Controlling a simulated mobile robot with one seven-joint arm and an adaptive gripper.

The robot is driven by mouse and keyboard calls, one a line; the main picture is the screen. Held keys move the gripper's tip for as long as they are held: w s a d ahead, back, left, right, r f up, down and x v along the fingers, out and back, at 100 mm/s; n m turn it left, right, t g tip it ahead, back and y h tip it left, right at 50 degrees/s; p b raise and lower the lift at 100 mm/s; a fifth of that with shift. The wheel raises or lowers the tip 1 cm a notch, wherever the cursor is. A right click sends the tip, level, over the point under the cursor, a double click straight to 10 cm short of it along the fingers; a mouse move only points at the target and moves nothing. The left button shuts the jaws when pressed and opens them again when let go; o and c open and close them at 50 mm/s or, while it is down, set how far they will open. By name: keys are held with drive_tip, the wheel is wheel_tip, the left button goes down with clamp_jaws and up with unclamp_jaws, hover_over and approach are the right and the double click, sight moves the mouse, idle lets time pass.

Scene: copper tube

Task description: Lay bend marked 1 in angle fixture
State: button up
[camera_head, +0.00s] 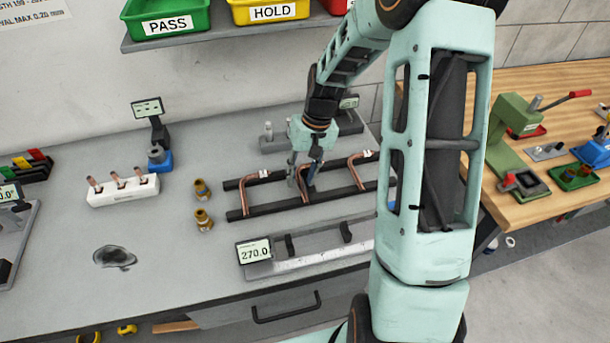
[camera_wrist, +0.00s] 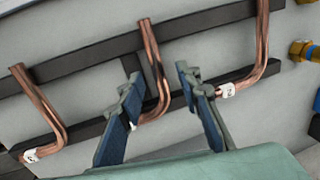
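Three bent copper tubes lie across a black two-rail rack (camera_head: 282,208) on the bench. The middle bend (camera_head: 300,180) also shows in the wrist view (camera_wrist: 153,70); its tag is mostly hidden by a finger, so its number is unreadable. The left bend (camera_head: 243,195) is at the right in the wrist view (camera_wrist: 264,50), its white tag seemingly a 2. The right bend (camera_head: 356,172) is at the left there (camera_wrist: 40,110), its tag unclear. My gripper (camera_wrist: 158,88) is open, with its blue-grey fingers either side of the middle bend; contact cannot be told. The angle fixture (camera_head: 22,225) seems to be the partly cut-off one with a display at the left edge.
A length gauge (camera_head: 310,258) reading 270.0 lies before the rack. Two brass fittings (camera_head: 203,220), a white block with copper pieces (camera_head: 122,190) and a blue-based display stand (camera_head: 158,157) stand left of it. A dark patch (camera_head: 114,257) marks the otherwise clear bench front left.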

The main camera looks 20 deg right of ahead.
drive_tip(key=shift+c, duration=0.7)
clamp_jaws()
